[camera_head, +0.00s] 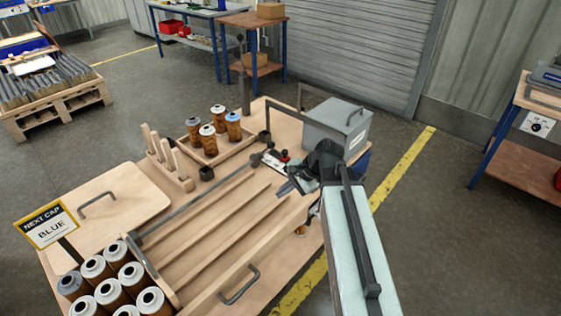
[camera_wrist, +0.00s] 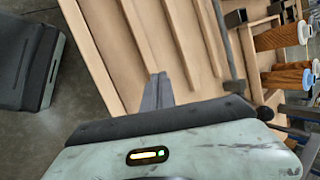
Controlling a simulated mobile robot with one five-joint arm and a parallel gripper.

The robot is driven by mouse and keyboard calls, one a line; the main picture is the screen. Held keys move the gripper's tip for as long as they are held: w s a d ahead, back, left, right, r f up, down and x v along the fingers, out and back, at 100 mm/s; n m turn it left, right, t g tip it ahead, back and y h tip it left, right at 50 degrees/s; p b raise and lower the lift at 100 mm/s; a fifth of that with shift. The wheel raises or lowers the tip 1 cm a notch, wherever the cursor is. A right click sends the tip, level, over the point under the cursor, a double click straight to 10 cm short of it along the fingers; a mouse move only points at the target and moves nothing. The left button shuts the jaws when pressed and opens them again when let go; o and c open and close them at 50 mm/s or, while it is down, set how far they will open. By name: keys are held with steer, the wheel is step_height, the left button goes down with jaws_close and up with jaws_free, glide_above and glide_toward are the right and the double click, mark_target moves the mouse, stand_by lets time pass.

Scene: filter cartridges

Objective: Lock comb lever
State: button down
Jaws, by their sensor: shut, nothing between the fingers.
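A long dark rod (camera_head: 200,203) runs along the far side of the wooden lanes; it also shows in the wrist view (camera_wrist: 225,45). I cannot tell for sure which part is the comb lever. My gripper (camera_head: 284,189) is over the right end of the lanes, just in front of that fitting. In the wrist view its fingers (camera_wrist: 158,88) are together and empty, above the lanes and apart from the rod. My arm hides the board's right part.
A tray (camera_head: 184,143) holds several brown cartridges (camera_head: 218,118). Upright wooden pegs (camera_head: 166,155) stand left of it. A grey box (camera_head: 338,122) is behind my wrist. More cartridges (camera_head: 112,292) stand front left, by a sign (camera_head: 47,226) reading "NEXT CAP BLUE". The lanes (camera_head: 215,240) are empty.

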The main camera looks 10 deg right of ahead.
steer(key=w+d+m+t+y+b, duration=0.1)
steer(key=w+d+m, duration=0.1)
steer(key=m, duration=0.1)
steer(key=w+d+m+t+y+b, duration=0.1)
steer(key=w+d+m+t+b, duration=0.1)
steer(key=d+m, duration=0.1)
steer(key=w+d+m+t+y+b, duration=0.1)
steer(key=w+d+m+b, duration=0.1)
steer(key=w+d+m, duration=0.1)
steer(key=shift+w+f+m+t, duration=0.1)
steer(key=shift+f+m+t, duration=0.05)
steer(key=shift+m+t, duration=0.2)
steer(key=w+d+r+m+t+y+b, duration=0.1)
steer(key=w+d+r+m+t, duration=0.15)
steer(key=d+r+m, duration=0.2)
steer(key=shift+m, duration=0.3)
steer(key=b+x, duration=0.1)
steer(key=x, duration=0.2)
steer(key=b+x, duration=0.1)
steer(key=x, duration=0.2)
steer(key=b+x, duration=0.1)
steer(key=x, duration=0.3)
steer(key=shift+d+f, duration=0.1)
steer(key=shift+f, duration=0.35)
steer(key=shift+w+a+r+p, duration=0.9)
steer(key=shift+w+a+r, duration=0.2)
steer(key=shift+a, duration=0.05)
